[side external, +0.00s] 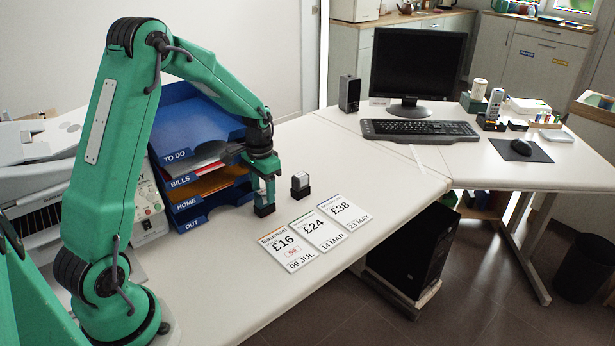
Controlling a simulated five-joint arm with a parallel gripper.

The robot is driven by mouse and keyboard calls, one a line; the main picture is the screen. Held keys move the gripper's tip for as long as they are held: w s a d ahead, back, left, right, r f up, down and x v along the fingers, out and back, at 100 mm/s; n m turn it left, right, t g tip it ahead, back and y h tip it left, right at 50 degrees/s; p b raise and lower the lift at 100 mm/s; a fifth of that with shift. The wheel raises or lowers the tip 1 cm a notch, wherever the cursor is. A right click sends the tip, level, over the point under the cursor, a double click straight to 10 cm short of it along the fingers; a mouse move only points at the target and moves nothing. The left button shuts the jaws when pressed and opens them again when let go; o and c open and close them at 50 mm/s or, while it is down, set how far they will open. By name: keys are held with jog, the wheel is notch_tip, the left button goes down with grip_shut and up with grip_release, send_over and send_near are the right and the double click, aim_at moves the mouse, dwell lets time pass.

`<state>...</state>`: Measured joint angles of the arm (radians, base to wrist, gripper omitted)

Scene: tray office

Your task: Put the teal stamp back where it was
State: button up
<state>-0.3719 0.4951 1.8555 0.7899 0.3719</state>
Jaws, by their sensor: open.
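A small stamp (264,210) with a dark base stands upright on the desk, directly below and between the fingers of my gripper (265,188). My gripper points down and is open around its upper part; contact cannot be told. A second stamp (300,186), with a dark base and a grey top, stands upright just to the right, apart from my gripper. The teal colour is hard to make out on either stamp. Three paper slips lie in front: £16 (288,250) with a red mark, £24 (320,230) and £38 (345,211).
A blue tray stack (190,219) labelled TO DO, BILLS, HOME and OUT stands close behind and left of my gripper. A printer (40,190) is further left. A monitor (415,65), keyboard (420,130) and speaker (349,93) stand beyond. The desk (355,165) right of the stamps is clear.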

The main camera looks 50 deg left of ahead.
aim_at(263, 192)
notch_tip(263, 192, up, 7)
jog(key=shift+r, duration=0.25)
dwell(0.7)
jog(key=shift+s+d+r, duration=0.2)
jog(key=shift+d+r, duration=0.1)
jog(key=shift+r, duration=0.1)
jog(key=s+d+r+t, duration=0.3)
jog(key=s+d+r, duration=0.4)
jog(key=d+r, duration=0.2)
jog(key=s+d+r+t, duration=0.2)
jog(key=s+d, duration=0.4)
jog(key=s, duration=0.6)
jog(key=shift+d+t, duration=0.3)
jog(key=shift+d, duration=0.05)
